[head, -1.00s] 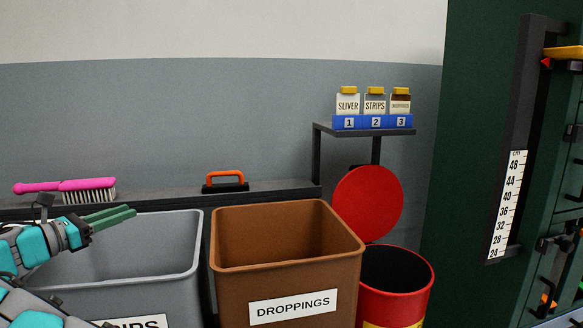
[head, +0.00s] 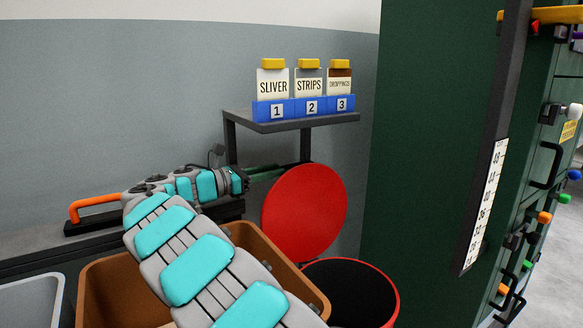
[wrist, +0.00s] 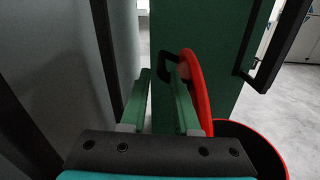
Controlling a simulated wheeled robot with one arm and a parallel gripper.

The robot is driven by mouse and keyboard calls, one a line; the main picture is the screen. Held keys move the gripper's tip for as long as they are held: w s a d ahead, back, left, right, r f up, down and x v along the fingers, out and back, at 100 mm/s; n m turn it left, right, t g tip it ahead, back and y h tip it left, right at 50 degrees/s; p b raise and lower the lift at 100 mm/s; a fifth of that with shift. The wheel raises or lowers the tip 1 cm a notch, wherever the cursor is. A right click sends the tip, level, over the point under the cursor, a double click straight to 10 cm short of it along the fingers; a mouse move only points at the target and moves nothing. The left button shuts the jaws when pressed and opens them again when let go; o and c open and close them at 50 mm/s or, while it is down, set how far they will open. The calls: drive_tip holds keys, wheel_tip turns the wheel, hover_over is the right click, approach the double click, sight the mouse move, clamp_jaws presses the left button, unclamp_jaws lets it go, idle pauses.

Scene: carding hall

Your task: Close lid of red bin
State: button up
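The red bin (head: 388,300) stands at the lower right in the head view. Its round red lid (head: 304,212) stands raised at the back of the dark opening. In the wrist view the lid (wrist: 194,88) is seen nearly edge-on, right of my right finger, with a black handle (wrist: 163,62) on its left face. The bin's red rim (wrist: 272,146) shows at lower right. My gripper (wrist: 160,72) is open, its green fingers apart with nothing clearly between them. In the head view my gripper (head: 278,170) reaches behind the lid, its tips partly hidden. Contact with lid or handle cannot be told.
A brown bin (head: 100,295) stands left of the red one, partly behind my arm. A grey bin (head: 30,300) is at far left. A shelf (head: 290,124) with labelled jars hangs above the lid. A dark green machine (head: 425,150) stands at right.

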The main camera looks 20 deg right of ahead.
sight(288, 167)
drive_tip(key=d, duration=0.2)
drive_tip(key=w+d, duration=0.1)
drive_tip(key=d, duration=0.1)
drive_tip(key=shift+d, duration=0.4)
drive_tip(key=shift+s, duration=0.1)
clamp_jaws()
idle(0.9)
